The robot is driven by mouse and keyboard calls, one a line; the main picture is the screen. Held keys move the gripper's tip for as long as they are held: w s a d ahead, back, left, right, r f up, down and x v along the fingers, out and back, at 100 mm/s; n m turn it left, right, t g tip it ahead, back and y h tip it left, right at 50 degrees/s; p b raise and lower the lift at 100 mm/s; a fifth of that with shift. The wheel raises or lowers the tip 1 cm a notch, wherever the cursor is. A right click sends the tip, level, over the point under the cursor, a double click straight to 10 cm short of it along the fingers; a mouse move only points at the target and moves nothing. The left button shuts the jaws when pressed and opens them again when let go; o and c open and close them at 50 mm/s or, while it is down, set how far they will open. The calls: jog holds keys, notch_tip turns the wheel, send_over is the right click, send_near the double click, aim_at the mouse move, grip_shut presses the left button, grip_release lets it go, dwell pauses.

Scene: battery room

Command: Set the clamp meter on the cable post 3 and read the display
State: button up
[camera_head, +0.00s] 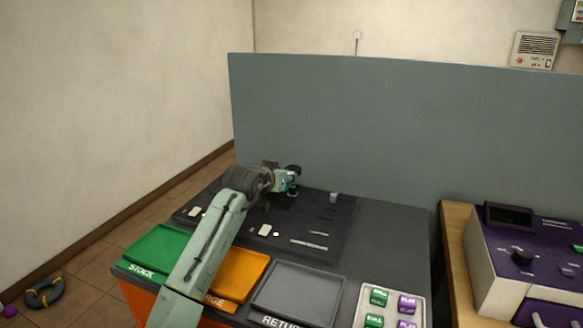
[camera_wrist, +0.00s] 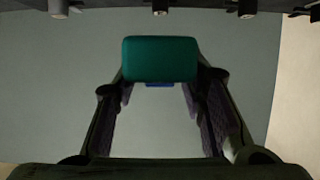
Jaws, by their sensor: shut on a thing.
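My gripper (camera_head: 282,184) is over the far part of a dark board (camera_head: 339,228) on the bench. It is shut on a teal thing with a dark, rounded upper part, which looks like the clamp meter (camera_head: 291,180). In the wrist view the clamp meter (camera_wrist: 160,60) shows as a teal block at the fingertips, with a bit of blue below it. Its display cannot be seen. A small grey block (camera_head: 333,197) stands on the board right of my gripper. I cannot tell which part is cable post 3; my arm hides part of the board.
A green STOCK tray (camera_head: 165,243), an orange tray (camera_head: 245,268) and a grey RETURN tray (camera_head: 300,291) line the bench front. A pale tray (camera_head: 390,292) holds green and purple blocks. A blue-grey partition (camera_head: 400,130) stands behind. A purple and white device (camera_head: 530,255) is at right.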

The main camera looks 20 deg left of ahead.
jog(key=shift+w, duration=0.15)
jog(key=shift+f, duration=2.75)
jog(key=shift+f+b, duration=0.4)
jog(key=shift+b, duration=0.05)
jog(key=o, duration=1.1)
jog(key=shift+c, duration=0.2)
jog(key=shift+p+v, duration=0.45)
jog(key=shift+v, duration=5.2)
